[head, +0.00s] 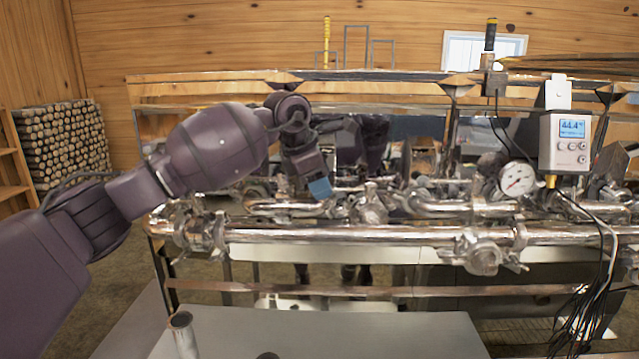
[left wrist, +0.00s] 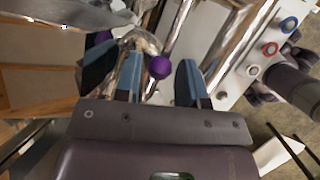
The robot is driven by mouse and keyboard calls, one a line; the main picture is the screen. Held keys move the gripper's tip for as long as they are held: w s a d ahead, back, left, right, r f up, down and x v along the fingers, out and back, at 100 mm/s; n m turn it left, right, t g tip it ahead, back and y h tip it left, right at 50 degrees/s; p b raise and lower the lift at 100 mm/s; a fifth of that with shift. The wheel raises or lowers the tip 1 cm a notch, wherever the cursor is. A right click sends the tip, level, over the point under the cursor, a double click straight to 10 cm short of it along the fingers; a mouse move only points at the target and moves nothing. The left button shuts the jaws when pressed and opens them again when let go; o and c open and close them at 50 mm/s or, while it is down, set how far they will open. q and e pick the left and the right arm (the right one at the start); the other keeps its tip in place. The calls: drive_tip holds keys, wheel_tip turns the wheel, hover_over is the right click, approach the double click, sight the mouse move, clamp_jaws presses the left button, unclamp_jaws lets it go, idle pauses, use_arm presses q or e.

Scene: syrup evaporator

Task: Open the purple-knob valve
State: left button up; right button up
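The purple knob (left wrist: 160,68) is a small round ball beside a shiny metal valve fitting in the left wrist view. My left gripper (left wrist: 160,76) is open, with one blue-padded finger on each side of the knob. I see gaps between the knob and both fingers; I cannot tell how deep it lies between them. In the head view, my left gripper (head: 320,188) points down at the pipework near the middle of the evaporator (head: 330,235). I cannot make out the purple knob there. My right gripper is not in view.
Pipes and clamps crowd the area around the left gripper. A pressure gauge (head: 517,180), a digital display box (head: 571,142) and hanging cables (head: 592,300) are at right. A grey table (head: 330,335) with a metal cylinder (head: 184,336) stands in front. Stacked logs (head: 62,140) are at far left.

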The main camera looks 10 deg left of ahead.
use_arm(q)
drive_tip(key=shift+f, duration=0.15)
drive_tip(key=shift+c, duration=0.2)
clamp_jaws()
